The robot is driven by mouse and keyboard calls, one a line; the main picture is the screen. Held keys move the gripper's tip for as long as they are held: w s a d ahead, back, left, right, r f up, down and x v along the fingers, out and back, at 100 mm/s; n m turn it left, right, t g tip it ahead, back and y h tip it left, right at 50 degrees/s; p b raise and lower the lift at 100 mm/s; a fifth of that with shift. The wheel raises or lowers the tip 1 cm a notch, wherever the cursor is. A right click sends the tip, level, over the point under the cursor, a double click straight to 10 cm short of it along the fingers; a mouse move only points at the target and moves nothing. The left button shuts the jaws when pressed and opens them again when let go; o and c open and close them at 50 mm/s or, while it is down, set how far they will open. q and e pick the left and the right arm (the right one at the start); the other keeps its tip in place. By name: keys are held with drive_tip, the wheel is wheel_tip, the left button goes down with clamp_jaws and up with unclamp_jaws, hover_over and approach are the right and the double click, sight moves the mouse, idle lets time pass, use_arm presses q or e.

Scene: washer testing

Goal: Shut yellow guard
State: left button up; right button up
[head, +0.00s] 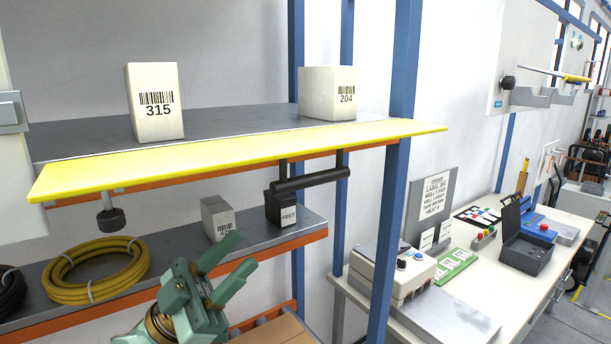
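The yellow guard (240,158) is a long flat panel along the front of the upper shelf (235,121). It lies about level, sticking out from the shelf edge. A black bar handle (312,181) hangs on dark posts below its right part. A dark round knob (111,218) hangs below its left part. My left gripper (245,250) is green, with its two fingers spread and nothing visible between them. It is below the guard and to the lower left of the handle, apart from both in the picture. My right gripper is not in view.
Blocks marked 315 (155,103) and 204 (328,92) stand on the upper shelf. The lower shelf holds a yellow hose coil (97,283), a grey block (217,215) and a black FEET box (281,209). A blue post (396,170) stands right of the handle, before a cluttered bench (520,300).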

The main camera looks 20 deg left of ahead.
sight(306, 186)
use_arm(q)
drive_tip(key=p+x, duration=0.5)
drive_tip(key=x, duration=0.9)
drive_tip(key=shift+w+d+r, duration=0.1)
drive_tip(key=shift+w+r, duration=0.05)
drive_tip(key=shift+w, duration=0.1)
drive_tip(key=shift+w+d+r+p, duration=0.2)
drive_tip(key=shift+d+p, duration=0.15)
clamp_jaws()
